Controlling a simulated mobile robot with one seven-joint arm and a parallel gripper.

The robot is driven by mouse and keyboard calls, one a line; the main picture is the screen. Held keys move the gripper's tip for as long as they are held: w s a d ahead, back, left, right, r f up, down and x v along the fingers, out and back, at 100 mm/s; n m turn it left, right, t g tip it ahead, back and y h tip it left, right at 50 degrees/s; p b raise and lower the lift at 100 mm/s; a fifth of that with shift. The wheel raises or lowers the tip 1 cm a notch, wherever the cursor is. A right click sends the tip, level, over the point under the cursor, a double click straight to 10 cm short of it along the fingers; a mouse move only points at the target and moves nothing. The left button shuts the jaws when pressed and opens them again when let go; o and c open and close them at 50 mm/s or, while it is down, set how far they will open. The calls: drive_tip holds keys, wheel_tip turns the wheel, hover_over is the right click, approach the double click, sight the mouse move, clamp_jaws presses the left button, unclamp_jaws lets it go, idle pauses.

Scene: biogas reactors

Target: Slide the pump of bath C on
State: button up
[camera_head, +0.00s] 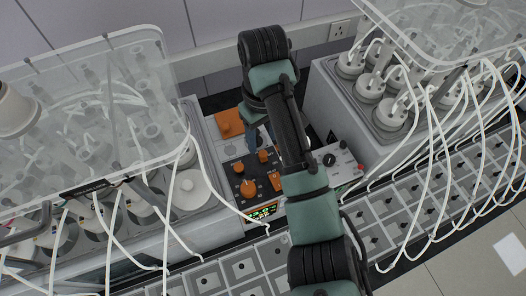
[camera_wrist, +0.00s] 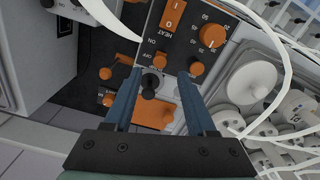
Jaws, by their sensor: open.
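A dark control panel (camera_head: 237,172) with orange knobs and a lit green display (camera_head: 262,212) stands between the two baths. It also shows in the wrist view (camera_wrist: 185,50), with a red-orange heat switch (camera_wrist: 172,14), a numbered dial (camera_wrist: 212,36) and a small orange knob (camera_wrist: 160,62) by ON and OFF marks. My gripper (camera_wrist: 160,73) is open and empty. Its blue fingertips lie on either side of the small orange knob and a black knob (camera_wrist: 150,82); I cannot tell whether they touch. No bath letter is readable. In the head view my arm hides part of the panel.
A bath with a clear lid (camera_head: 90,60) and bottles is at the left, and a second bath (camera_head: 335,95) at the right. A grey panel (camera_head: 345,165) with a black knob lies right of my arm. White tubes (camera_head: 430,120) hang across the front of the baths.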

sight(263, 152)
drive_tip(key=shift+f+p, duration=0.5)
drive_tip(key=shift+f, duration=1.85)
clamp_jaws()
drive_tip(key=shift+w+r, duration=0.1)
